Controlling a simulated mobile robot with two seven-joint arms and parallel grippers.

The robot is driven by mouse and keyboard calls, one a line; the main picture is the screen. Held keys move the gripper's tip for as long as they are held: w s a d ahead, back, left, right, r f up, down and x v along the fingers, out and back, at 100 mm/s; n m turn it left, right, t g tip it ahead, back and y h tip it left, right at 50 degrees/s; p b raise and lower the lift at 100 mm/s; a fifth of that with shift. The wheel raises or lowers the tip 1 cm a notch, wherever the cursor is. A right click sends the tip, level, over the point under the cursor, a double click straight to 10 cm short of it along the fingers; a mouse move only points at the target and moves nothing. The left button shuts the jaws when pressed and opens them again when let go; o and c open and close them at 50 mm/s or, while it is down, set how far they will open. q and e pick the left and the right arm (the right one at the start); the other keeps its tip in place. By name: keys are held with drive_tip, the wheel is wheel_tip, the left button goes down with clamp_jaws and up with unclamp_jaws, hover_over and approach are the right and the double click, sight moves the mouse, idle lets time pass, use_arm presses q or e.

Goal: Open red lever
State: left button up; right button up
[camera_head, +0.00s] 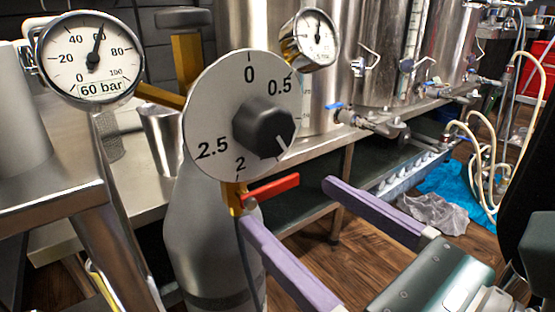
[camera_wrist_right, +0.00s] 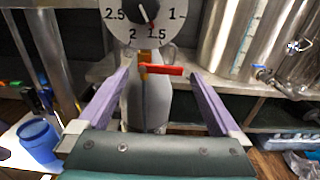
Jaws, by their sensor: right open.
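The red lever (camera_head: 271,188) sticks out to the right from a brass fitting, just below the round dial (camera_head: 215,120) with a black knob. It lies nearly level, its right end tilted slightly up in the head view. In the right wrist view the red lever (camera_wrist_right: 163,69) also points right, below the dial. My right gripper (camera_head: 288,203) is open, with two purple fingers. In the right wrist view its fingers (camera_wrist_right: 160,75) stand to the left and right of the lever, apart from it, and nothing is between them in grip. My left gripper is not in view.
A pressure gauge (camera_head: 90,59) stands at the left and a smaller gauge (camera_head: 310,39) behind the dial. Steel tanks (camera_head: 385,50) stand on a bench behind. A blue container (camera_wrist_right: 40,142) is at the lower left. Wooden floor (camera_head: 350,262) shows beyond the fingers.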

sight(274, 186)
drive_tip(key=x, duration=0.4)
drive_tip(key=shift+w, duration=0.1)
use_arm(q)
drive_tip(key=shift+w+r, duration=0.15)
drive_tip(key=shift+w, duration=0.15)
use_arm(e)
drive_tip(key=shift+w, duration=0.1)
drive_tip(key=c, duration=1.1)
